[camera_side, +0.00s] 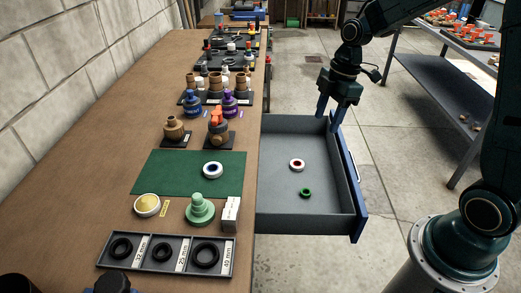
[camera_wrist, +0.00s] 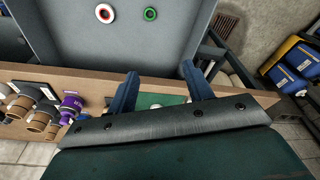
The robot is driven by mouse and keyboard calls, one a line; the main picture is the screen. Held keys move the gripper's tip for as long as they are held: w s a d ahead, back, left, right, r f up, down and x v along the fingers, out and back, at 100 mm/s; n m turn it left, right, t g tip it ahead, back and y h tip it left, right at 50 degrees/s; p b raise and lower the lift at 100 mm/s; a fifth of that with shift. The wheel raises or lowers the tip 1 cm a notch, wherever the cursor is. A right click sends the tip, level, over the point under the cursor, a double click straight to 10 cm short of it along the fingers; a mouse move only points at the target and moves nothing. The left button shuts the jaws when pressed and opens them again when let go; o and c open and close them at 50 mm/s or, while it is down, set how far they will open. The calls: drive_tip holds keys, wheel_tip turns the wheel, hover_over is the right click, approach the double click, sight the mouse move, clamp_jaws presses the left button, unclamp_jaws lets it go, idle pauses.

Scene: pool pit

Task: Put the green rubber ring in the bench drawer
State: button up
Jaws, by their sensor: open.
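The green rubber ring (camera_side: 305,193) lies flat on the floor of the open bench drawer (camera_side: 275,210), toward its near end. It also shows at the top of the wrist view (camera_wrist: 150,14). A white ring with a red centre (camera_side: 297,165) lies in the drawer beside it, apart from it, and shows in the wrist view too (camera_wrist: 105,13). My gripper (camera_side: 328,112) is open and empty, above the far right part of the drawer. Its two blue fingers (camera_wrist: 158,70) point down, well away from the green ring. Nothing hides either ring.
The wooden bench (camera_side: 70,185) carries a green mat (camera_side: 170,180) with a white-and-blue ring (camera_side: 213,170). A black tray (camera_side: 140,262) of black rings stands at the near end. Several fittings line the bench farther back. A grey shelf table (camera_side: 440,80) stands at right.

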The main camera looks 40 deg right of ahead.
drive_tip(key=s+a+r+m+t+h, duration=0.1)
drive_tip(key=s+a+r+m+t, duration=0.1)
drive_tip(key=s+r+m, duration=0.4)
drive_tip(key=s+a+r+m+t+h, duration=0.1)
drive_tip(key=s+r+m, duration=0.5)
drive_tip(key=s, duration=0.7)
drive_tip(key=shift+s+a+m+t, duration=0.35)
drive_tip(key=shift+a+m+t, duration=0.55)
drive_tip(key=shift+a, duration=0.35)
